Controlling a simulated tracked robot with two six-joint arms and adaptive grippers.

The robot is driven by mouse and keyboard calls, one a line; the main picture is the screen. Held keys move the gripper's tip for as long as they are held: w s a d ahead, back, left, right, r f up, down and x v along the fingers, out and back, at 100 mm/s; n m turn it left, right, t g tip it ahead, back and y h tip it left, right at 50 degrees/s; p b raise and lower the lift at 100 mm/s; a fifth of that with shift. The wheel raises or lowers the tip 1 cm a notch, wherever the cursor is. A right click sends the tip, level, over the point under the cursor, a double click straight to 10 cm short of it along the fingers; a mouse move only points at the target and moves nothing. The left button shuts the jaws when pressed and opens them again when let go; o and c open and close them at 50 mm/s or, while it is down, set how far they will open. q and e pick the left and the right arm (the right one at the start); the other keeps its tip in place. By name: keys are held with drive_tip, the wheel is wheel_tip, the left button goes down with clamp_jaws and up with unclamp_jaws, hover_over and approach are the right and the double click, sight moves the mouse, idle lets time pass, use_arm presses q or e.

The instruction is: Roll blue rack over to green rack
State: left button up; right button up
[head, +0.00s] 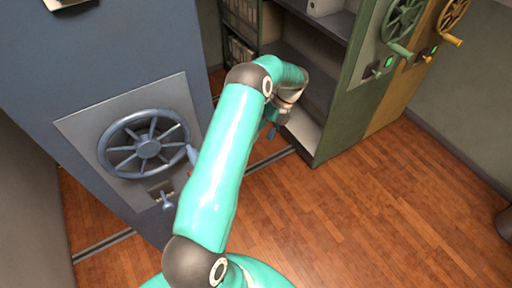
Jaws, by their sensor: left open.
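The blue rack (90,65) stands at the left. Its end panel carries a spoked blue handwheel (149,149) with a small lever (166,199) below it. The green rack (352,95) stands at the right, with a green handwheel (402,22) and a lit green indicator. A gap with bare floor separates the two racks. My left arm reaches up across the middle and hides part of the blue rack's right edge and the gap. My left gripper (271,128) is open in front of the gap, partly hidden by its own wrist. My right gripper is not in view.
A yellow rack (420,85) stands against the green rack's right side. Floor rails (102,244) run under the racks. Shelves (325,35) with binders show inside the gap. The wooden floor (370,220) at lower right is clear. A dark round object (505,222) is at the right edge.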

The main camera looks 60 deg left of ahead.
use_arm(q)
drive_tip(key=shift+s+f+b, duration=0.25)
drive_tip(key=shift+s+f, duration=0.35)
drive_tip(key=shift+s, duration=0.3)
drive_tip(key=shift+s+f+b, duration=0.2)
drive_tip(key=shift+s+f, duration=0.35)
drive_tip(key=shift+s, duration=0.35)
drive_tip(key=shift+s, duration=0.1)
drive_tip(key=shift+s+r+p, duration=0.9)
drive_tip(key=shift+s+r, duration=0.2)
drive_tip(key=shift+s, duration=2.1)
drive_tip(key=shift+s+r+p, duration=0.85)
drive_tip(key=shift+s+r, duration=0.25)
drive_tip(key=shift+s, duration=2.15)
drive_tip(key=shift+s+r+p, duration=0.9)
drive_tip(key=shift+s+r, duration=0.2)
drive_tip(key=shift+s, duration=2.1)
drive_tip(key=shift+c, duration=0.3)
clamp_jaws()
